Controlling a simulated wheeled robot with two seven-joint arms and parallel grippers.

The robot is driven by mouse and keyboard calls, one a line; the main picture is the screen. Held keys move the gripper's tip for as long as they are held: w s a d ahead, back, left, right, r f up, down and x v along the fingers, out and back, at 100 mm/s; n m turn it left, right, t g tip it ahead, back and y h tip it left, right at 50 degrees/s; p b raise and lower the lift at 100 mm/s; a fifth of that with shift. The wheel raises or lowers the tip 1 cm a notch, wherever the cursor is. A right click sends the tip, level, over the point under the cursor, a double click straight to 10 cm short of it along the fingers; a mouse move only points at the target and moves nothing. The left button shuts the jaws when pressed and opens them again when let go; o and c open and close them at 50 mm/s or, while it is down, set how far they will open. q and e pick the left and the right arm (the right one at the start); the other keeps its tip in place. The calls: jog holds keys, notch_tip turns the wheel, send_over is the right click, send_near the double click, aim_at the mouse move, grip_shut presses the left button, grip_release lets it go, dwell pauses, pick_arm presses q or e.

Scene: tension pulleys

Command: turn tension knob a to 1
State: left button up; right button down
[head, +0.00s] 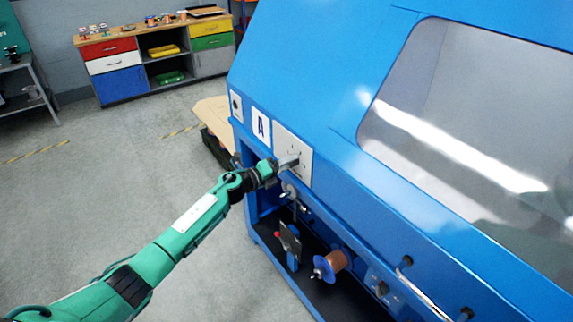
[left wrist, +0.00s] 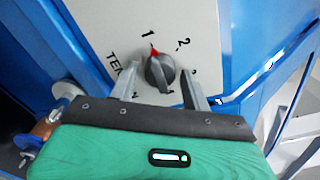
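Tension knob a (left wrist: 160,73) is a round dark knob with a red pointer on a white dial plate (left wrist: 205,25). The pointer is aimed upward, at or very near the printed 1; the 2 is to its right. My left gripper (left wrist: 160,78) is open, one finger on each side of the knob, with a visible gap on both sides. In the head view my left gripper (head: 288,162) is at the dial plate (head: 305,155), beside the letter A sign (head: 261,129), and largely covers the knob. My right gripper is not in view.
The plate is on a large blue machine (head: 330,165) with a window (head: 470,120). Below are a copper-coloured spool (head: 335,261) and a metal bracket (head: 290,243) in an open bay. A cabinet (head: 150,60) stands far back left. The floor at left is clear.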

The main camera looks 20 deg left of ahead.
pick_arm(q)
jog(key=shift+o, duration=0.5)
jog(key=b+v, duration=0.2)
jog(key=v, duration=1.1)
jog(key=shift+s+a+b, duration=0.25)
jog(key=shift+s+b, duration=0.05)
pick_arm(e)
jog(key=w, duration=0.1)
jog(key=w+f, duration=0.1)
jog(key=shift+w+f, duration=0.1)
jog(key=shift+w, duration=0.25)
